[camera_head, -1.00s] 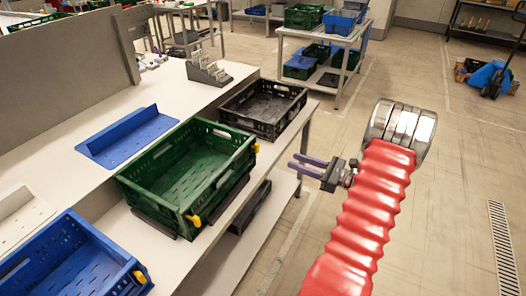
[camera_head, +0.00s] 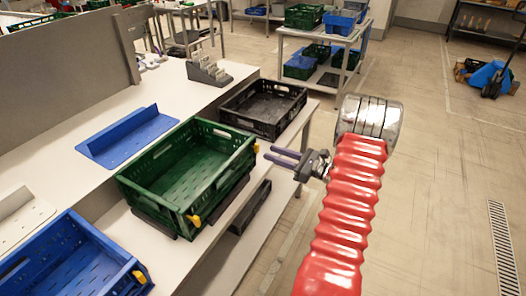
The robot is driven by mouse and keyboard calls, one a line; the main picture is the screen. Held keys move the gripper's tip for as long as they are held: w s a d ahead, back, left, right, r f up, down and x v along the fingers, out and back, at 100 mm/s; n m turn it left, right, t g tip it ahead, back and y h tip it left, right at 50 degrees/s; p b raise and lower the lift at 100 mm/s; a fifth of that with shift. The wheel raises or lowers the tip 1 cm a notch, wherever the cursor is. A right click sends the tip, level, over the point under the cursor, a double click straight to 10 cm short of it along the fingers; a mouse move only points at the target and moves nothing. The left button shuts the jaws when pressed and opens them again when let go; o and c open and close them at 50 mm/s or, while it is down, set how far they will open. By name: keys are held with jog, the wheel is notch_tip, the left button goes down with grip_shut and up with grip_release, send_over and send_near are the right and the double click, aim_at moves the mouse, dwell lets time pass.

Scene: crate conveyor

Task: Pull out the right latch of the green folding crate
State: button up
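The green folding crate (camera_head: 160,196) stands open and empty on the bench. Its right latch (camera_head: 256,148) is a small yellow tab at the crate's far right corner. A second yellow latch (camera_head: 194,220) sits at the near right corner. My gripper (camera_head: 270,154), with two purple fingers, is just right of the right latch, its fingers pointing left toward it. The fingers are apart with a gap between them, and nothing shows between them. A small gap appears between the fingertips and the latch; its true depth is hard to judge.
A black crate (camera_head: 251,124) stands behind the green one, and a blue crate (camera_head: 111,262) with a yellow latch in front. A blue angled plate (camera_head: 125,142) lies on the bench to the left. The floor right of the bench is clear.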

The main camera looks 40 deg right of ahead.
aim_at(253, 147)
jog(key=x, duration=0.4)
jog(key=shift+w+a, duration=0.1)
jog(key=shift+w, duration=0.25)
jog(key=shift+c, duration=0.5)
grip_shut()
